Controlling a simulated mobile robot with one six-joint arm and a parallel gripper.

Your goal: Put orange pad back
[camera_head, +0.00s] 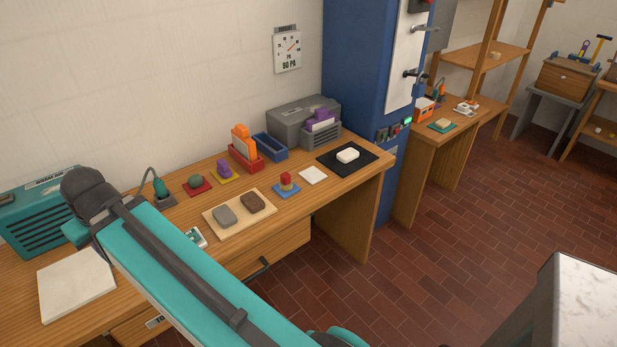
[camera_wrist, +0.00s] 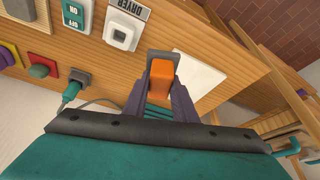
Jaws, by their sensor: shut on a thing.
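In the wrist view my gripper (camera_wrist: 161,66) is shut on a small orange pad (camera_wrist: 162,78), which sits between its two purple-grey fingers. The pad is over the wooden bench (camera_wrist: 215,22), beside a white sheet (camera_wrist: 186,66). I cannot tell whether the pad touches the bench. In the head view my gripper and the held pad are hidden behind or below my arm. A red holder (camera_head: 246,161) with an upright orange piece (camera_head: 243,138) stands at the back of the bench.
A switch box marked DRYER (camera_wrist: 122,31) is close to my gripper. A dark block with a green plug (camera_head: 161,189), a teal radio-like box (camera_head: 38,222), a white slab (camera_head: 76,284) and a board with two stones (camera_head: 239,226) are on the bench. A blue cabinet (camera_head: 362,60) stands beyond.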

